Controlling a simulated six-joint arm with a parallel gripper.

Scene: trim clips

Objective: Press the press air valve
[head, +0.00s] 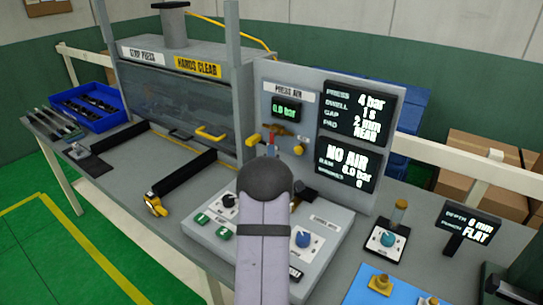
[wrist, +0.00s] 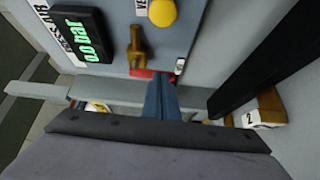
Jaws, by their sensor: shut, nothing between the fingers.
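The press air valve is a brass body with a red lever (wrist: 145,73), below the small gauge on the upright grey panel (head: 262,85). Its brass part (wrist: 136,45) shows clearly in the wrist view, and the valve (head: 278,131) is partly hidden by my gripper in the head view. The gauge (head: 286,109) reads 0.0 bar; it also shows in the wrist view (wrist: 82,33). My gripper (wrist: 161,88) is shut and empty, its blue fingertips right at the red lever. I cannot tell whether they touch it. It also shows in the head view (head: 271,145).
A yellow knob (head: 299,150) sits right of the valve. A screen (head: 348,165) reads NO AIR. The strip press (head: 185,100) stands left, with a yellow handle (head: 211,134). A control box (head: 225,247) with buttons lies under my arm. A blue tray (head: 85,125) is far left.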

